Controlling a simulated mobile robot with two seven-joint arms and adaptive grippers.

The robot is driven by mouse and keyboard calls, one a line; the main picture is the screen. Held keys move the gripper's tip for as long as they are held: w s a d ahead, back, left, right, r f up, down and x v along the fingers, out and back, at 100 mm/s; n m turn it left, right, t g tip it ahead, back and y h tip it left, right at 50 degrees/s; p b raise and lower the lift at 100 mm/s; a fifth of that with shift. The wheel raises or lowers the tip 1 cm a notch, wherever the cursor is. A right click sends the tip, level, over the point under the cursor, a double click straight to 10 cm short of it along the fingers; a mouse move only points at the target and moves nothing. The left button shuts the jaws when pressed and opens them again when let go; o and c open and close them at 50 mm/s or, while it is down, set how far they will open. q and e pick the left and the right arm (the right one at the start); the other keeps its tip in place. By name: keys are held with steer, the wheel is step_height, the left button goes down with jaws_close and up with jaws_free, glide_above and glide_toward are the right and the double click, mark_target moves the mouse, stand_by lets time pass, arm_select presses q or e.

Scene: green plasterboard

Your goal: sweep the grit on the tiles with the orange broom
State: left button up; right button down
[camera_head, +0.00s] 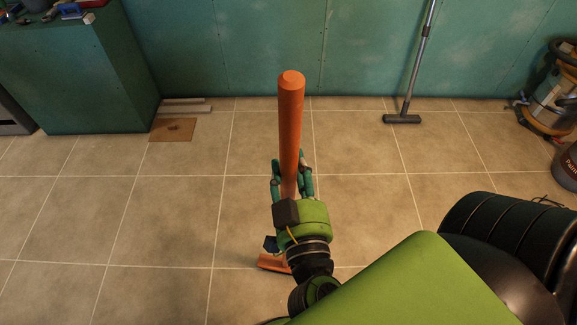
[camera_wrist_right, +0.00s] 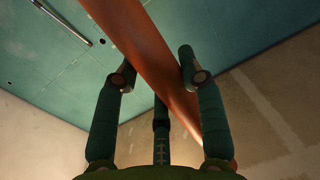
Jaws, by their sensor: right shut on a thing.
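The orange broom (camera_head: 290,120) stands nearly upright in the head view, its handle top toward the camera and part of its orange head (camera_head: 273,262) low by the tiles, mostly hidden behind my arm. My right gripper (camera_head: 292,180) is shut on the handle, with teal fingers on both sides of it. In the right wrist view the handle (camera_wrist_right: 150,50) runs diagonally between the fingers. The beige tiles (camera_head: 160,220) fill the floor; I cannot make out any grit on them. My left gripper is not in view.
A yellow vacuum (camera_head: 552,100) and a paint bucket (camera_head: 567,167) stand at the right.

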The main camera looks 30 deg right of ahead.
steer(key=w+d+p, duration=0.4)
steer(key=w+d, duration=1.2)
steer(key=w, duration=0.2)
steer(key=shift+w+d+r, duration=0.15)
steer(key=shift+w+d, duration=0.2)
stand_by(0.4)
steer(key=shift+r+p, duration=0.15)
steer(key=shift+p, duration=0.2)
step_height(320, 180, up, 5)
steer(key=p, duration=0.4)
steer(key=shift+a+f, duration=0.1)
steer(key=shift+f, duration=0.1)
stand_by(0.3)
